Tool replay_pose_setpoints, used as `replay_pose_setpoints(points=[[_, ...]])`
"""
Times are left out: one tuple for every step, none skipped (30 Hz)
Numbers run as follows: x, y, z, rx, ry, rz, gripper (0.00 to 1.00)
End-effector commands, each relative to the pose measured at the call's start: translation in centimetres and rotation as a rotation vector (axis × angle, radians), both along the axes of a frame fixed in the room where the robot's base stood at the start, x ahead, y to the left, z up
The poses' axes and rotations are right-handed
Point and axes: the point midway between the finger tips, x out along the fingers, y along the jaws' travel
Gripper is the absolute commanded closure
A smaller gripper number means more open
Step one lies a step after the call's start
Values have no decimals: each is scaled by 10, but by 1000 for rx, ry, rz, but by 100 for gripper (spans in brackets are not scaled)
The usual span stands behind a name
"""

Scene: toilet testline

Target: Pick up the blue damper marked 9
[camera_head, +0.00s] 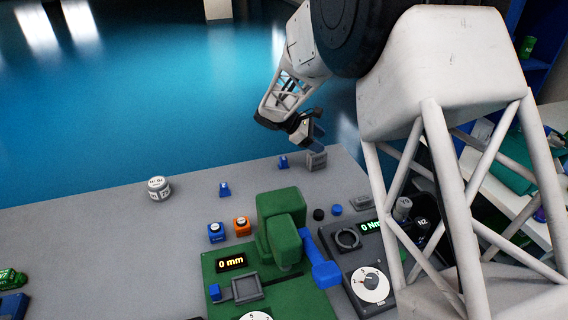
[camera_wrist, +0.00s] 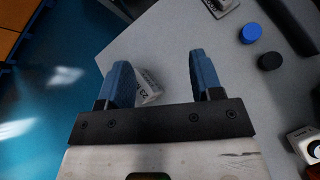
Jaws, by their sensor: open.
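My gripper (camera_head: 308,130) is open above the far edge of the grey table; its blue fingers also show in the wrist view (camera_wrist: 160,62). Several small blue pieces stand on the table in the head view: one at the far edge (camera_head: 283,162), one left of it (camera_head: 224,189), and one beside an orange piece (camera_head: 215,232). I cannot read a 9 on any of them, so I cannot tell which is the damper. In the wrist view a pale block with printed marks (camera_wrist: 150,88) shows between the fingers, partly hidden by the left finger; it does not look gripped.
A grey block (camera_head: 316,160) stands just below my gripper. A white round marked piece (camera_head: 158,188) is at the left. A green press (camera_head: 280,225) with a "0 mm" display and a grey "0 Nm" device (camera_head: 370,270) fill the front. The left table is mostly clear.

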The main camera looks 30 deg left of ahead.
Motion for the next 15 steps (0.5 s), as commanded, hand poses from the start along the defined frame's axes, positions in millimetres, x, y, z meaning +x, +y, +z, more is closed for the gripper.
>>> replay_pose_setpoints(points=[[1, 18, -12, -27, 5, 31, 40], [1, 28, -18, -41, 8, 48, 40], [2, 40, -25, -62, 11, 73, 40], [2, 49, -31, -76, 14, 91, 40], [2, 59, -37, -91, 15, 108, 40], [1, 71, -44, -112, 18, 131, 40], [1, 80, -51, -129, 21, 148, 40], [0, 90, -57, -143, 21, 166, 40], [-1, 103, -66, -165, 24, 190, 40], [-2, 112, -72, -180, 26, 206, 40], [-3, 121, -77, -194, 26, 223, 40], [-5, 132, -86, -214, 28, 244, 40], [-6, 140, -90, -227, 28, 258, 40], [-7, 148, -96, -241, 29, 273, 40], [-9, 158, -103, -257, 30, 291, 40]])
